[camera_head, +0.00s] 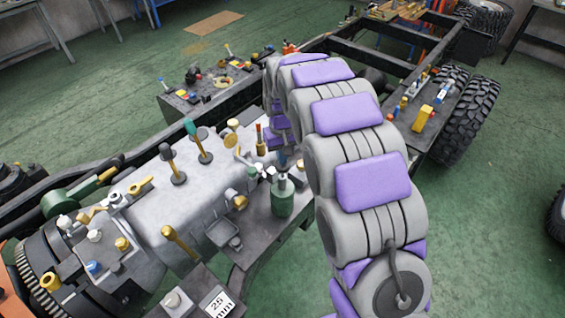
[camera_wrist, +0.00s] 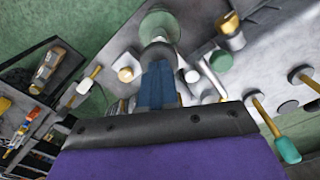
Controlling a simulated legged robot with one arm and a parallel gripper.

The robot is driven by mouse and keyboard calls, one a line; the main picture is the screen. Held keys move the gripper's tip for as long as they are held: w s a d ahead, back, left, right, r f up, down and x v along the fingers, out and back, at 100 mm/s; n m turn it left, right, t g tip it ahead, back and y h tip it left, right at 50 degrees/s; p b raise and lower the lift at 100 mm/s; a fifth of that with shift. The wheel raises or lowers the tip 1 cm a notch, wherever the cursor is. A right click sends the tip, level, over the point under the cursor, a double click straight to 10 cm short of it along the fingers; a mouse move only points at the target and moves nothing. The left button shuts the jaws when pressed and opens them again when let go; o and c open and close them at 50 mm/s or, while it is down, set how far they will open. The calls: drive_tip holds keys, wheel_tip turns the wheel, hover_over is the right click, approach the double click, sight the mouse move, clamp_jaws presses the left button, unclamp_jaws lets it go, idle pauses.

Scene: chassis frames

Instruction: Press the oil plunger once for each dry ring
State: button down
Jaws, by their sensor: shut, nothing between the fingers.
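A green oil can (camera_head: 282,199) with a pale plunger on top stands upright on the grey shelf (camera_head: 258,225) beside the large grey housing. My gripper (camera_head: 281,163) is just above the can's top, mostly hidden by my purple-and-grey arm. In the wrist view, my gripper (camera_wrist: 158,85) shows as shut blue fingers with nothing held. The green can (camera_wrist: 160,24) lies just beyond the fingertips, with a pale round part near them. I cannot tell whether the fingertips touch the plunger. I cannot make out which rings are dry.
The grey housing (camera_head: 165,215) carries upright levers, including a green-tipped one (camera_head: 196,138), and several brass fittings. A small tray (camera_head: 222,232) sits left of the can. Chassis rails and wheels (camera_head: 468,115) stand behind.

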drive_tip(key=shift+f, duration=1.4)
drive_tip(key=shift+r, duration=0.15)
drive_tip(key=shift+r+p, duration=1.6)
drive_tip(key=shift+r, duration=2.1)
